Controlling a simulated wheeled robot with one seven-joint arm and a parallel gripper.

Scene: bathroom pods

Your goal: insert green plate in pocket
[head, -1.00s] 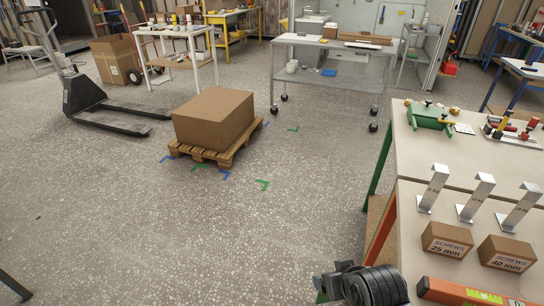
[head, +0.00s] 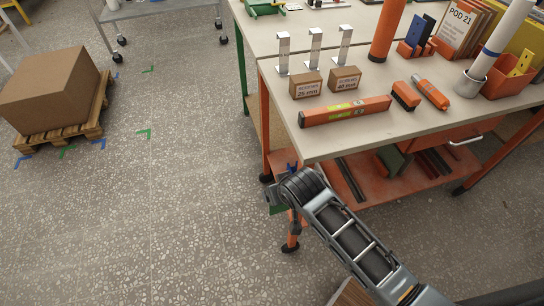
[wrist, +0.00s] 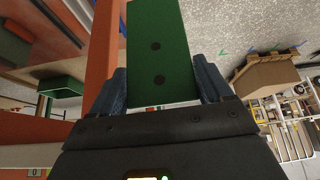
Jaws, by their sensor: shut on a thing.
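My gripper (wrist: 163,82) is shut on the green plate (wrist: 158,38) in the wrist view. The plate is a flat green strip with two dark holes, held between the blue fingers and pointing away from the palm. In the head view, my gripper (head: 284,188) is low beside the front left leg of the workbench, below its top. Most of it is hidden behind my dark wrist, with only bits of blue and green showing. I cannot make out the pocket for certain. A green open box (wrist: 62,87) shows at the left of the wrist view.
The workbench (head: 345,142) carries a level (head: 345,111), two screw boxes (head: 305,84), metal brackets and tools. Its orange lower shelf (head: 375,180) holds bars and a green block. A carton (head: 48,88) stands on a pallet (head: 60,135) at left. The floor between is clear.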

